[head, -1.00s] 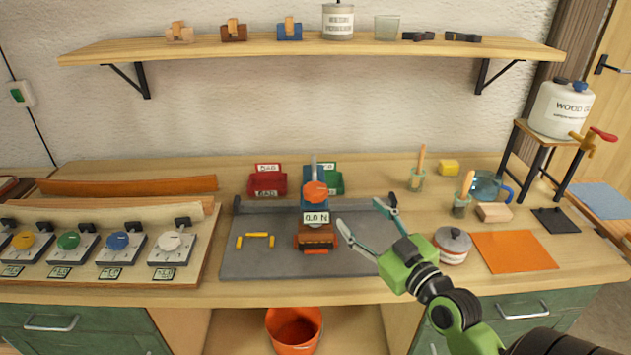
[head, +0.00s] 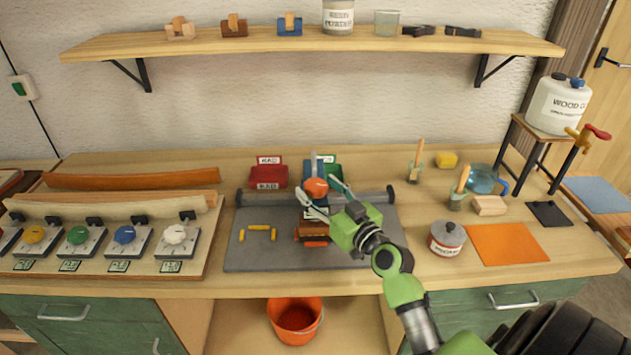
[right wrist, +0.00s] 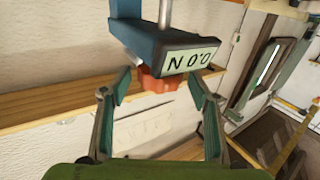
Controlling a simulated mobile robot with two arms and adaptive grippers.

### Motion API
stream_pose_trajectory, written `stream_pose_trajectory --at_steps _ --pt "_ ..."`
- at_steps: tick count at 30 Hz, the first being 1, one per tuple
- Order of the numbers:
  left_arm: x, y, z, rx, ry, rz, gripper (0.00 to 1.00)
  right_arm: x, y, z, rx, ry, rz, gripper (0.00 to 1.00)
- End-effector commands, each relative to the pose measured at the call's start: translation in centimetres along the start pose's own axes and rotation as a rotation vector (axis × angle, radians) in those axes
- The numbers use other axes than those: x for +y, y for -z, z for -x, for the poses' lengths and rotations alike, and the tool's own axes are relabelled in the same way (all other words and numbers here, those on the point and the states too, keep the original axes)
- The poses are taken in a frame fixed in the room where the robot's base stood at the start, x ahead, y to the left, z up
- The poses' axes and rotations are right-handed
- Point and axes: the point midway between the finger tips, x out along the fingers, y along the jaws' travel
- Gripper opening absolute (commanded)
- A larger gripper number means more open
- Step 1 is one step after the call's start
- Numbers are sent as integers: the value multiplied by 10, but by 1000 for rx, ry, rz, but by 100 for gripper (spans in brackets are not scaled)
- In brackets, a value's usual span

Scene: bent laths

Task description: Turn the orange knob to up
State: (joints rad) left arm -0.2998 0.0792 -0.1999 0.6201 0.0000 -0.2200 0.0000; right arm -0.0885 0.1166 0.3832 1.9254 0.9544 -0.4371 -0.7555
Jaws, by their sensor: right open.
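The orange knob (head: 316,185) sits high on the front of a blue press-like device with a metal post, above a small white display. In the right wrist view, which looks upside down, the orange knob (right wrist: 158,82) shows partly behind the display (right wrist: 188,59), which reads 0.0 N. My right gripper (head: 317,194) is open at the device, one finger to each side of the knob. In the wrist view its fingers (right wrist: 158,76) stand well apart, with no clear contact with the knob. The knob's pointing direction cannot be made out. My left gripper is not in view.
The device stands on a grey mat (head: 255,255) with several yellow pieces. A red bin (head: 268,178) and a green bin stand behind. A row of dials (head: 125,238) is at left. A lidded pot (head: 447,238) and an orange sheet (head: 500,245) lie right of my arm.

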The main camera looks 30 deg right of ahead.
Motion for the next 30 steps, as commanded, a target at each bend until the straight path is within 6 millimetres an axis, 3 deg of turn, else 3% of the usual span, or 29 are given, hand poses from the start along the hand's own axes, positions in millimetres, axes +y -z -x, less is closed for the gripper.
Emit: stream_pose_trajectory --at_steps 6,15,20,26,30 --pt "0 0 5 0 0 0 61 0 0 -18 0 -1 0 56" --pt "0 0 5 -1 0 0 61 0 0 -20 0 -1 1 56" --pt "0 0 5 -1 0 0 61 0 0 -19 0 -1 1 17" --pt "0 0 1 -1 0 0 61 1 -2 -19 1 5 4 17" --pt "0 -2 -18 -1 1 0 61 3 -5 -20 7 44 8 17"
